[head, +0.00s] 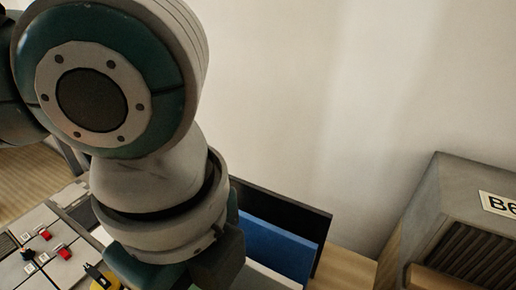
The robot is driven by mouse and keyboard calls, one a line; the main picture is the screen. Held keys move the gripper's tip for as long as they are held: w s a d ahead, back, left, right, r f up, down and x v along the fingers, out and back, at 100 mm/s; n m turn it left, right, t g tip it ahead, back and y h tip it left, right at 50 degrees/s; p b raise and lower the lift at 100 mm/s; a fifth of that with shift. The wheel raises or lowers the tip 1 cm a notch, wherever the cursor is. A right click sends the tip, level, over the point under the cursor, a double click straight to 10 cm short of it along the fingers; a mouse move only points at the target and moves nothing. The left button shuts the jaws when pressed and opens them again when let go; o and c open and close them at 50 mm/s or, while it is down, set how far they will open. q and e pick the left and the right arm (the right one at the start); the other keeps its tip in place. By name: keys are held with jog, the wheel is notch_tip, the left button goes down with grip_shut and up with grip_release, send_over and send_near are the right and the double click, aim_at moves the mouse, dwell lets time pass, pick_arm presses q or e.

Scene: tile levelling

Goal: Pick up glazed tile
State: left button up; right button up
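A large arm link of mine comes in from the left and covers much of the left and centre of the head view. Its fingertips do not show, and my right gripper is not in view. A blue upright panel (278,244) stands just right of the arm, in front of a taller black panel (285,206). I cannot tell whether either is the glazed tile. Pale flat tiles (36,222) lie at the lower left, with red pieces (65,254) standing on them. The arm hides what lies behind it.
A yellow and black item (98,281) is partly cut off at the bottom edge. A grey slatted box (440,215) with a "B6" label stands at the right on a wooden surface (347,268). A plain pale wall (320,100) fills the back.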

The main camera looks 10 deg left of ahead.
pick_arm(q)
grip_shut()
jog(key=shift+r, duration=0.1)
dwell(1.2)
